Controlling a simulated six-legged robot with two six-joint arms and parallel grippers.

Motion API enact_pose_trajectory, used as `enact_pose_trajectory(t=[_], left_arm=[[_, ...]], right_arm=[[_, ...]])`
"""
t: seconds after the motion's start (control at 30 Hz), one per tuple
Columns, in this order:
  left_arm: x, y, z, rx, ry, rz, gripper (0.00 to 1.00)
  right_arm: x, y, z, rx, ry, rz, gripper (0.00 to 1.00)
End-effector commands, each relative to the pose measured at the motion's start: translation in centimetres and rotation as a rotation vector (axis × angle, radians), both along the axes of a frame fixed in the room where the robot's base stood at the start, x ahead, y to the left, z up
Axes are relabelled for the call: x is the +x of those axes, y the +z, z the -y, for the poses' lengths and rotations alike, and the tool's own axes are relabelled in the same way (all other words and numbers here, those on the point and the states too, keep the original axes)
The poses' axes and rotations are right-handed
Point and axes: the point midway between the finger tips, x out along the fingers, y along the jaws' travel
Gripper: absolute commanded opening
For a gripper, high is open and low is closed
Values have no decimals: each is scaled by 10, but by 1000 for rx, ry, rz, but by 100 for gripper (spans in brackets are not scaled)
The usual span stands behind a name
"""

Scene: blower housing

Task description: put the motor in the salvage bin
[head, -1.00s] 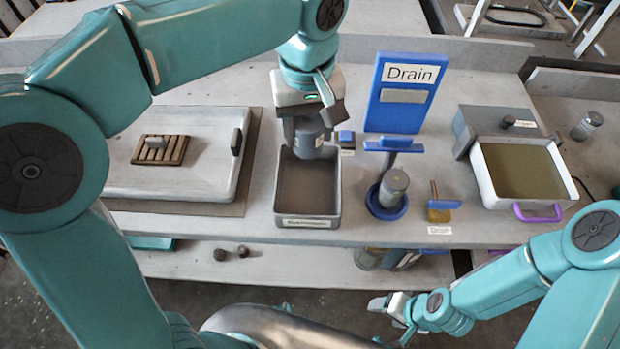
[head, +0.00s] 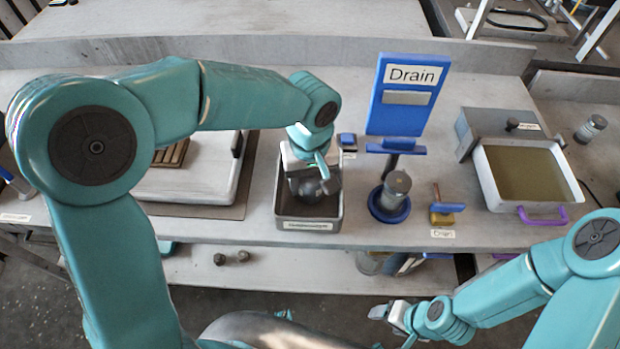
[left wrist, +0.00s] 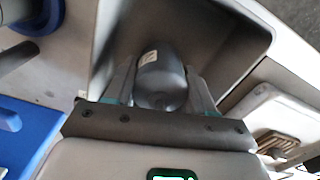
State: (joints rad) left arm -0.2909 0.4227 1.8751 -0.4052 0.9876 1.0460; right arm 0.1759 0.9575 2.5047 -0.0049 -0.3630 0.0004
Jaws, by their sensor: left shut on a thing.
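The motor is a dark grey rounded cylinder with a small pale label; in the left wrist view the motor (left wrist: 162,80) sits between the fingers. My left gripper (head: 312,188) is shut on the motor and is lowered into the open grey salvage bin (head: 308,224). In the left wrist view the bin's inner wall (left wrist: 215,30) surrounds the motor. The gripper hides part of the motor in the head view, and I cannot tell whether it touches the bin floor. My right gripper (head: 390,311) is at the lower right, away from the bench; its jaw state is unclear.
A blue Drain stand (head: 408,95) with a grey cylinder (head: 397,184) on its base is right of the bin. A white tray of olive liquid (head: 524,170) with a purple handle stands further right. A pale lidded housing (head: 195,184) lies left of the bin.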

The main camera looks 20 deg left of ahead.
Motion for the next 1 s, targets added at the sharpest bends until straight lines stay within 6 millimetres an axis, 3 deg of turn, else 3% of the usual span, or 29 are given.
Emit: enact_pose_trajectory(t=[0.17,0.2,0.27,0.67,1.0], left_arm=[[0,-4,0,0,0,1,3],[0,-3,0,0,0,0,60],[0,-3,0,0,0,0,79],[1,7,0,-1,0,3,79],[1,82,1,-2,0,5,79]], right_arm=[[0,-4,0,0,0,0,67],[0,-4,0,0,0,0,67],[0,-3,0,0,0,0,67],[0,1,0,0,0,0,67],[0,7,0,0,0,0,67]])
